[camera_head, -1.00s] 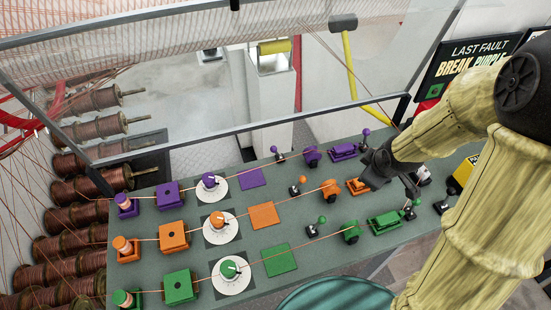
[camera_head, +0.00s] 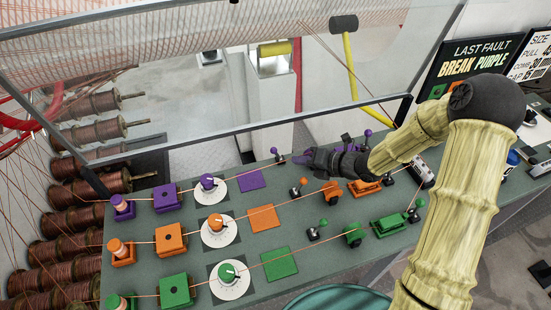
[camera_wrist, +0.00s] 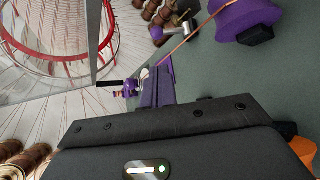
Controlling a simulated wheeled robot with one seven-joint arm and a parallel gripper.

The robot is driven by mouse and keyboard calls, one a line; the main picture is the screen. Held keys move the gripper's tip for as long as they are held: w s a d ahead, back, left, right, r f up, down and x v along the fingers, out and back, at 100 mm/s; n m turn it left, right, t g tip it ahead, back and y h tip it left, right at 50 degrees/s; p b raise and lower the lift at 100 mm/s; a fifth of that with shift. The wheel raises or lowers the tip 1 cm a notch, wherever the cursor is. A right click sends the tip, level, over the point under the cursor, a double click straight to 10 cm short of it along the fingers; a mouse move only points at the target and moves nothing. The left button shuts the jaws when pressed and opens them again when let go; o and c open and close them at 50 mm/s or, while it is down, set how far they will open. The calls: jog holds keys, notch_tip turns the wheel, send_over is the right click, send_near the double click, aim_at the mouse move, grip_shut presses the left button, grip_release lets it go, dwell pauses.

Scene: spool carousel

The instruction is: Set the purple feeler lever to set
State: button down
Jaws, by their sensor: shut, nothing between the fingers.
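A small purple-knobbed lever (camera_head: 277,153) stands on a dark base at the far left of my gripper, in the purple row. A second purple-knobbed lever (camera_head: 367,134) stands behind my wrist, to its right. Neither is labelled, so I cannot tell by name which is the feeler lever. My gripper (camera_head: 308,157) is shut and empty over the purple row, pointing left towards the first lever and apart from it. It covers most of the purple parts there. In the wrist view, a purple-knobbed lever (camera_wrist: 181,36) with a grey stem shows ahead, beside a rounded purple part (camera_wrist: 246,17).
Orange (camera_head: 299,186) and green (camera_head: 316,229) levers stand in the nearer rows. Thin wires run along each row. A grey frame rail (camera_head: 250,131) borders the table's back edge. A purple square plate (camera_head: 250,180) lies left of my gripper.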

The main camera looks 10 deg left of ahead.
aim_at(276, 154)
jog(key=p+x, duration=0.3)
jog(key=x, duration=0.7)
jog(key=shift+f, duration=0.1)
dwell(0.4)
